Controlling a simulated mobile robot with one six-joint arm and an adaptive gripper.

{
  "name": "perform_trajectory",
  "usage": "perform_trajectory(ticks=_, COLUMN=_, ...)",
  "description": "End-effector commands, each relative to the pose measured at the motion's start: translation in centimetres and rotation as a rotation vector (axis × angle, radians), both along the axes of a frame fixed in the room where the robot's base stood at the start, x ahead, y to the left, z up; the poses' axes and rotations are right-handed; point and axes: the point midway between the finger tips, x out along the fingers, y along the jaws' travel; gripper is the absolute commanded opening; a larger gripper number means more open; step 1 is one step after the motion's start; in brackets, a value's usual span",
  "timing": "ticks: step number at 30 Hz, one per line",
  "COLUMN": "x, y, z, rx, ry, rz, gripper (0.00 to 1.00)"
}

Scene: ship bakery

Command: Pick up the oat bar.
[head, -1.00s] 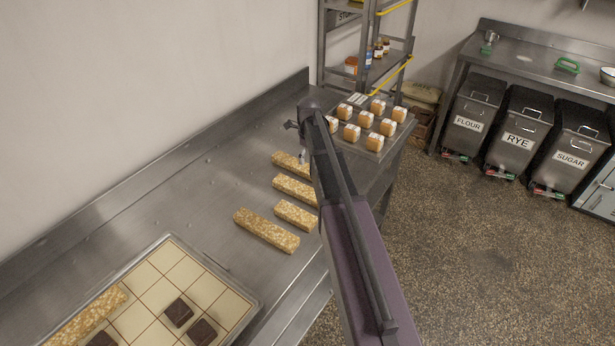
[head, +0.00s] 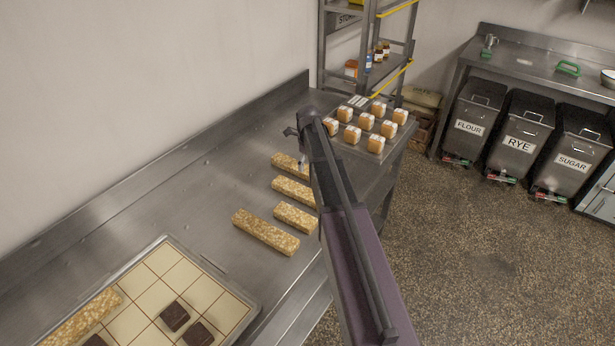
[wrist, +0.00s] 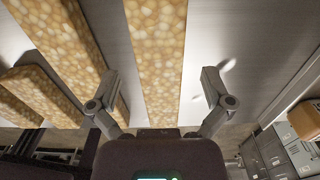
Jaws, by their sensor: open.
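Several pale golden oat bars lie on the steel counter. In the head view, one oat bar (head: 286,161) is farthest back, with another (head: 293,191), a shorter one (head: 296,216) and one nearest (head: 265,232) in front of it. My gripper (wrist: 159,75) is open in the wrist view, one finger on each side of an oat bar (wrist: 155,60), with gaps visible between fingers and bar. More oat bars (wrist: 60,45) lie to its left. In the head view, my arm hides most of the gripper and the right ends of some bars; the gripper appears near the farthest bar.
A tray (head: 232,283) at front left holds dark brown squares (head: 174,317) and another oat bar (head: 85,318). A tray of small iced cakes (head: 352,133) stands at the counter's far end. A wall and raised edge bound the left; bare counter lies left of the bars.

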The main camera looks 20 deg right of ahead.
Motion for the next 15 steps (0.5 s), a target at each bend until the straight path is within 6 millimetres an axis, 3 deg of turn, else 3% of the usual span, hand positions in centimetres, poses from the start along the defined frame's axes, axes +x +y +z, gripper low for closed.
perform_trajectory(ticks=6, x=0.0, y=0.1, z=-2.2, rx=0.000, ry=0.000, rz=0.000, gripper=1.00)
perform_trajectory(ticks=15, x=0.0, y=0.1, z=-3.6, rx=0.000, ry=0.000, rz=0.000, gripper=1.00)
